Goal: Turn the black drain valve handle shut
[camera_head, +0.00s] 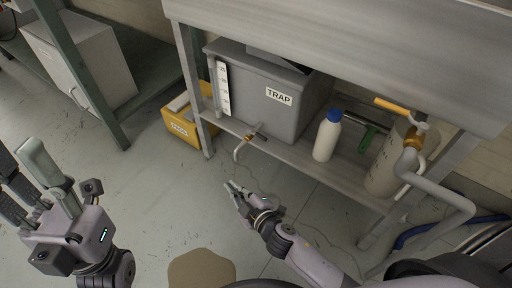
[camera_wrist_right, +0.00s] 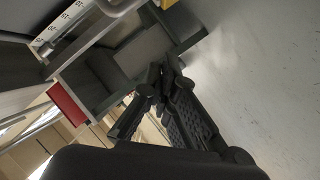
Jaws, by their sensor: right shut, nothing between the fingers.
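The drain valve (camera_head: 250,138) sits low at the front of the grey TRAP box (camera_head: 268,95), at the shelf edge. Its small dark handle (camera_head: 259,128) is tilted up to the right, and a thin spout bends down below it. My right gripper (camera_head: 232,188) is shut and empty, below and in front of the spout, apart from it. In the right wrist view its black fingers (camera_wrist_right: 163,75) come together; I cannot make out the handle there. My left gripper (camera_head: 52,178) is at the far left, well away from the valve; its finger opening is unclear.
A white bottle with a blue cap (camera_head: 327,135) and a grey cylinder (camera_head: 388,160) with a yellow-handled valve (camera_head: 393,104) stand right of the box. A yellow bin (camera_head: 180,118) is at the left. The metal bench top (camera_head: 350,45) overhangs the shelf. Floor in front is clear.

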